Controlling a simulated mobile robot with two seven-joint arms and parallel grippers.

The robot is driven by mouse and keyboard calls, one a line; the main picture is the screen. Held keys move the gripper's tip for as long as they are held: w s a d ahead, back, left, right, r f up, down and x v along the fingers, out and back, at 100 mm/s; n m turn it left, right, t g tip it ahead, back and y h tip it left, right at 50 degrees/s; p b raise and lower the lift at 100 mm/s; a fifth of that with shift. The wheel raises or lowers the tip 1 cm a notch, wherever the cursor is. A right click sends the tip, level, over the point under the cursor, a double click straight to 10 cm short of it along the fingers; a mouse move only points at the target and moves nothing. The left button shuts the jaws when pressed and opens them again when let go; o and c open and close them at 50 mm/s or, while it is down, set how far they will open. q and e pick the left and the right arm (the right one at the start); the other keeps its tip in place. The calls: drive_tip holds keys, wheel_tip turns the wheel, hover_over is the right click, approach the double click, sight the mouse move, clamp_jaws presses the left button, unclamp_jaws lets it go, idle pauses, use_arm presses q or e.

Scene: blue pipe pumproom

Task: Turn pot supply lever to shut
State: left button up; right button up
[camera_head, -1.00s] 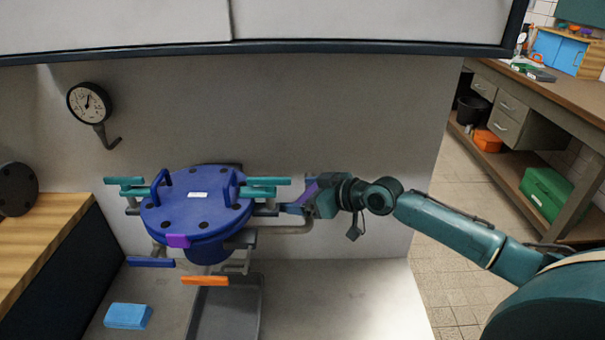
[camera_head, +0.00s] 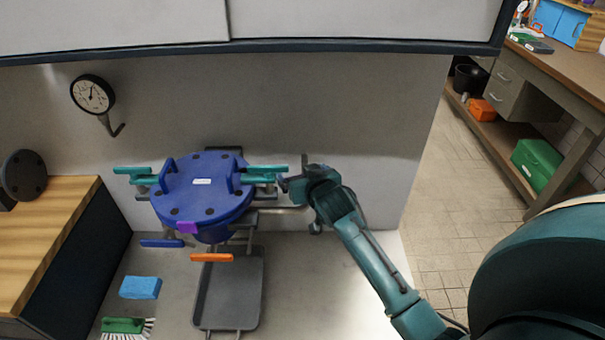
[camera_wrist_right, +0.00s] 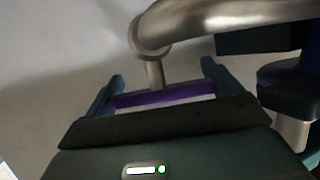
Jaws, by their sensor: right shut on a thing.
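A purple lever (camera_wrist_right: 165,95) lies between the two fingers of my right gripper (camera_wrist_right: 163,75) in the right wrist view, below a short stem from a grey pipe (camera_wrist_right: 215,18). The gripper is shut on this lever. In the head view my right gripper (camera_head: 290,187) is at the right side of the blue lidded pot (camera_head: 210,222), and the lever is hidden behind it. No label shows on the lever, so I cannot read its setting. My left gripper is out of view.
Teal handles (camera_head: 264,169) stick out beside the pot's lid. A dark blue handle (camera_head: 162,243) and an orange handle (camera_head: 212,257) are below it. A grey tray (camera_head: 231,318), a blue sponge (camera_head: 140,288) and a green brush (camera_head: 122,325) lie on the bench. A gauge (camera_head: 92,94) is on the wall.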

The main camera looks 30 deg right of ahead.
drive_tip(key=shift+m+h, duration=0.5)
drive_tip(key=o, duration=0.7)
drive_tip(key=b+v, duration=0.1)
drive_tip(key=v, duration=1.2)
drive_tip(key=shift+c, duration=0.4)
